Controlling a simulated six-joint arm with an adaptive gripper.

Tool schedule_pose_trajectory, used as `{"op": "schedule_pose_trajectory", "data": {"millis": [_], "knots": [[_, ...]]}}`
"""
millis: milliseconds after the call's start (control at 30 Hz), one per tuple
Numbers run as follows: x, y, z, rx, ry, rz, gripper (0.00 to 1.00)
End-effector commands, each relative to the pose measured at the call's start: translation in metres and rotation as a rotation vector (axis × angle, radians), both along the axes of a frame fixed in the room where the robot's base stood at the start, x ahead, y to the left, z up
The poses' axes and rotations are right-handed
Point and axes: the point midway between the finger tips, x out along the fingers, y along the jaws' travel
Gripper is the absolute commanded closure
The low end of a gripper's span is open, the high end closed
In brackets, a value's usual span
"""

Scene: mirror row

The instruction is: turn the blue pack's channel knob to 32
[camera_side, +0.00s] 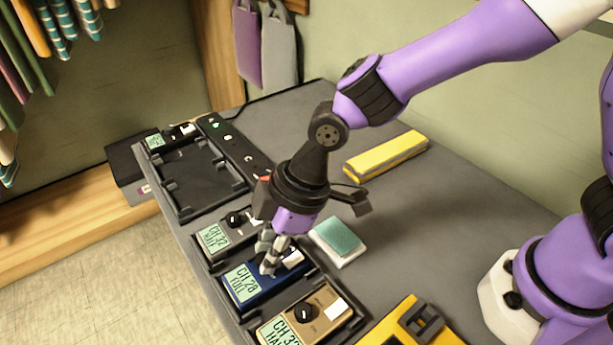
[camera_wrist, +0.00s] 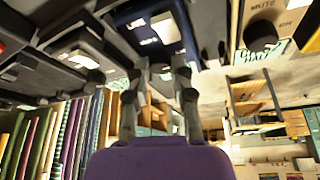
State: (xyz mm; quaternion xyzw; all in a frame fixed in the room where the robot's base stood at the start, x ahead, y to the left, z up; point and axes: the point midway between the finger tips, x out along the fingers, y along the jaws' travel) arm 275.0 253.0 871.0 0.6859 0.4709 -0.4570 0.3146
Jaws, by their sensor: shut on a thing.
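The blue pack (camera_side: 287,284) lies in a black tray slot at the table's near edge in the side view. Its green screen (camera_side: 242,284) reads CH 28, with a smaller word below that looks like FULL. My gripper (camera_side: 268,264) points down over the pack, its fingers shut at the place of the channel knob. The fingers hide the knob in the side view.
A grey pack (camera_side: 228,231) reading CH 32 sits close on one side and a tan pack (camera_side: 328,309) on the other, both with black knobs. A white block with a green top (camera_side: 338,240) lies behind. A yellow bar (camera_side: 386,155) lies farther back on open table.

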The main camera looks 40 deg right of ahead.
Motion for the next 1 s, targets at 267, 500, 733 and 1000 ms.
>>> {"op": "schedule_pose_trajectory", "data": {"millis": [267,500,733,1000], "knots": [[-0.0041,0.0001,-0.0021,-0.007,0.006,-0.212,1.0],[-0.0053,0.0006,-0.0026,-0.008,0.006,-0.375,1.0],[-0.0059,0.001,-0.0028,-0.009,0.006,-0.47,1.0],[-0.006,0.0009,-0.0031,-0.01,0.007,-0.509,1.0]]}}
